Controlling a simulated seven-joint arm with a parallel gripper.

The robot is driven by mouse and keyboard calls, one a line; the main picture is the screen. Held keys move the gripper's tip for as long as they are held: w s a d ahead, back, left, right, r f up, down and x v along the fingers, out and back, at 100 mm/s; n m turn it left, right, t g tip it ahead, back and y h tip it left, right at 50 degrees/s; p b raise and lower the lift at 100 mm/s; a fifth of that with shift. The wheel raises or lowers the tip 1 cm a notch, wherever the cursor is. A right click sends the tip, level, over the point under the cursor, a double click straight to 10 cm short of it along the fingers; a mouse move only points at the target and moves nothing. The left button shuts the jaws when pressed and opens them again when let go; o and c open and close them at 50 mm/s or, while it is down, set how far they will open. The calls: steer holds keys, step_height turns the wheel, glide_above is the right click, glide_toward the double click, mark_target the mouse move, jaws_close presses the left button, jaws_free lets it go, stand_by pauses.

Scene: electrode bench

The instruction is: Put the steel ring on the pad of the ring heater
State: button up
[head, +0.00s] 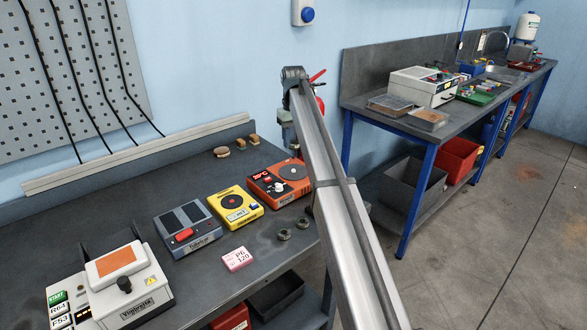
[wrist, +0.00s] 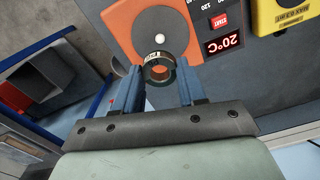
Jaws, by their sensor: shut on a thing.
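My gripper is hidden behind my arm there.
A yellow device (head: 235,208) and a grey device (head: 187,229) stand left of the heater. Two small dark round pieces (head: 284,235) and a pink label block (head: 237,259) lie in front. A white machine (head: 124,285) stands at front left. Small brown pieces (head: 222,152) lie behind.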

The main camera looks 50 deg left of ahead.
mark_target(293, 169)
step_height(293, 169, down, 9)
steer(key=shift+f, duration=0.15)
stand_by(0.4)
steer(key=shift+f, duration=0.15)
steer(key=o, duration=1.1)
step_height(293, 169, up, 12)
steer(key=shift+r, duration=0.2)
